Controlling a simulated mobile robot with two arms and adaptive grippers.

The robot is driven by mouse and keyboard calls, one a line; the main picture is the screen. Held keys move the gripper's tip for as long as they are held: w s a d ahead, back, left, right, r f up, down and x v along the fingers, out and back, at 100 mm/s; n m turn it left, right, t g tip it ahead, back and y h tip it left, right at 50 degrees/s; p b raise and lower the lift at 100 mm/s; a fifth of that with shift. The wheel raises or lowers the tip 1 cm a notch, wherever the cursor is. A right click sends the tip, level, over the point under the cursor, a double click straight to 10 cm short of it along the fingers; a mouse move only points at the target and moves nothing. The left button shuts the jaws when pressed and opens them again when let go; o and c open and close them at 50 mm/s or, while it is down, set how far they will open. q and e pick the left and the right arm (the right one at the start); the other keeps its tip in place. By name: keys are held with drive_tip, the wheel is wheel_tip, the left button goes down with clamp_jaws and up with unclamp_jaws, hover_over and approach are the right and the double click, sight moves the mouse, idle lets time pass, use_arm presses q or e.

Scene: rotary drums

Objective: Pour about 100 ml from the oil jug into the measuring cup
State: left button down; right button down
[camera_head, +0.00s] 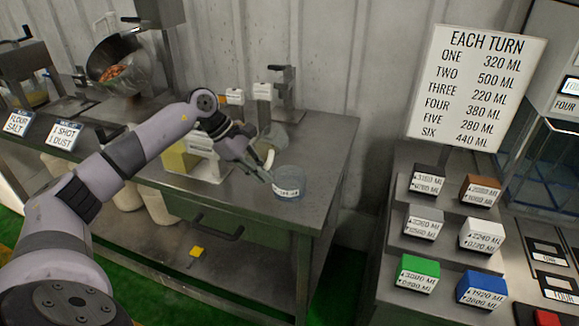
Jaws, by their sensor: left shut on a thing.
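The measuring cup (289,183) is a clear, bluish round vessel with a white label, upright near the steel table's right front edge. My left gripper (261,171) reaches down from the left, just left of the cup's rim. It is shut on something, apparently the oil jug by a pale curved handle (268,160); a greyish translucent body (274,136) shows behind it. The gripper partly hides this thing, so its tilt and contents cannot be made out. No stream of oil is visible. My right gripper is not in view.
A yellow container with a white front (178,158) stands left of the gripper on the steel table (325,165). Lever dispensers (284,90) stand behind. A board (477,88) lists amounts per turn. Stepped shelves (390,235) with coloured labelled blocks stand right, across a gap.

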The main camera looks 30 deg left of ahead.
use_arm(q)
drive_tip(key=shift+w+r+y+p, duration=0.1)
drive_tip(key=shift+r+y+p, duration=0.2)
drive_tip(key=shift+y, duration=0.1)
drive_tip(key=shift+f+y+p, duration=0.1)
drive_tip(key=shift+y+p, duration=0.4)
drive_tip(key=shift+p, duration=0.15)
drive_tip(key=shift+a+f+m+y, duration=0.1)
drive_tip(key=shift+f+m+y, duration=0.25)
drive_tip(key=shift+y, duration=0.15)
drive_tip(key=shift+a+f+y+p, duration=0.2)
drive_tip(key=shift+f+y+p, duration=0.1)
drive_tip(key=shift+y, duration=0.1)
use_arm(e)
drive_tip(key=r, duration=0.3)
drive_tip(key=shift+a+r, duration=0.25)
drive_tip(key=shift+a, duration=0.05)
use_arm(q)
drive_tip(key=shift+a+f+y+p, duration=0.15)
drive_tip(key=shift+f+y+p, duration=0.2)
drive_tip(key=shift+y, duration=0.45)
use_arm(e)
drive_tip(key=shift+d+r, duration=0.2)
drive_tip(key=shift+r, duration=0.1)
